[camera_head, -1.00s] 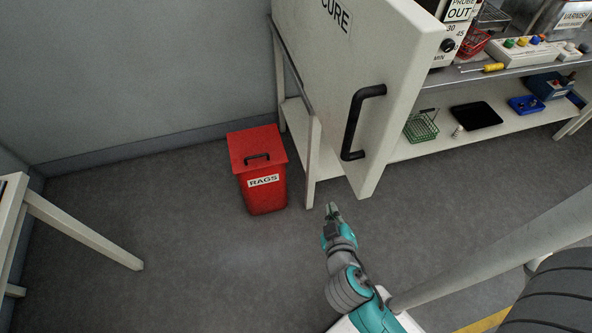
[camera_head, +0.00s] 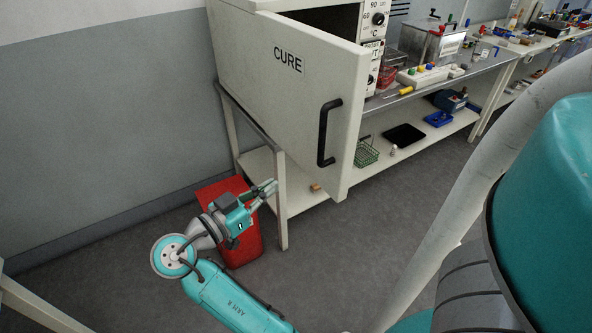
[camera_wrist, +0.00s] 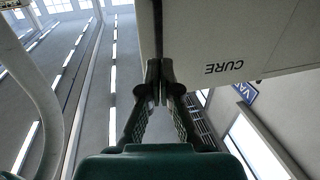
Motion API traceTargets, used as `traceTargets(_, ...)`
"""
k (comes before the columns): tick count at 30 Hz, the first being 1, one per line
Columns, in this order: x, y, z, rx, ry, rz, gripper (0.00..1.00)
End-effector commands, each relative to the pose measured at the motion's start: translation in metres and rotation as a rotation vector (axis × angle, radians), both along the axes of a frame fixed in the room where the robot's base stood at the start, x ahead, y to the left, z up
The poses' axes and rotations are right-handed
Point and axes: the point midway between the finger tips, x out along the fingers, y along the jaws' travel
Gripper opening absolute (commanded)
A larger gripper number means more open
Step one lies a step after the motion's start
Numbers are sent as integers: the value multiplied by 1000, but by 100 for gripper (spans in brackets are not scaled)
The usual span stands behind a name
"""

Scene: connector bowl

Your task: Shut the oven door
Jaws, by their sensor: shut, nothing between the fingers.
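The oven door (camera_head: 290,85) is a large cream panel marked CURE, with a black bar handle (camera_head: 325,133) toward its right edge. It stands open, with the dark oven interior (camera_head: 335,18) showing above it. My gripper (camera_head: 272,186) is shut and empty, below the door's lower left part and by the table's front leg. In the wrist view the door (camera_wrist: 265,45) fills the upper right with CURE upside down, and the shut fingertips (camera_wrist: 160,68) appear close to its edge. I cannot tell whether they touch it.
A red bin (camera_head: 247,245) stands on the floor behind my arm, partly hidden. The oven table's front leg (camera_head: 280,205) is beside my gripper. A green wire basket (camera_head: 366,153) and black tray (camera_head: 404,135) lie on the lower shelf. Open floor lies right of the leg.

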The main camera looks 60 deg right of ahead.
Motion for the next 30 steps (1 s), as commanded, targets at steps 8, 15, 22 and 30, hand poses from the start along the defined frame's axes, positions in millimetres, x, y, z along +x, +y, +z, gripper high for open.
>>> traceTargets(8,-9,-19,3,-3,-16,-22,0)
traceTargets(15,-23,-60,3,-3,-14,-22,0)
traceTargets(22,-36,-98,3,-2,-15,-21,0)
traceTargets(30,-45,-126,3,-3,-14,-19,0)
